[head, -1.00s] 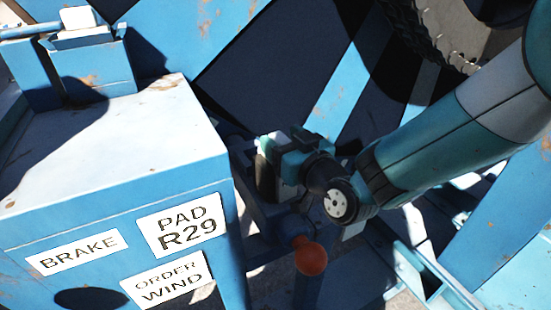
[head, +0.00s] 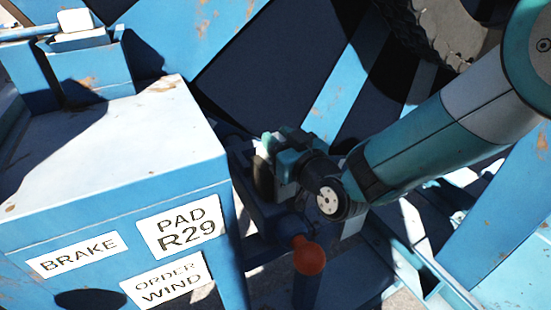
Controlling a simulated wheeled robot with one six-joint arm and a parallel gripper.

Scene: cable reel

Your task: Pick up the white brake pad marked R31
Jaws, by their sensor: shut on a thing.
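My gripper (head: 270,163) is in the dark gap just right of the blue box, beside a lever with an orange knob. It is shut on a white brake pad, of which only a small pale part (head: 261,148) shows between the jaws. No marking on it can be read, so I cannot tell whether it is R31. The rest of the pad and the fingertips are mostly hidden by the gripper body and shadow. A plate on the box (head: 182,227) reads PAD R29.
The blue box (head: 120,150) also bears BRAKE and ORDER WIND plates. A white block (head: 78,20) sits in a blue holder at the top left. The orange knob (head: 309,256) is close below my gripper. A large blue and dark reel stands behind.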

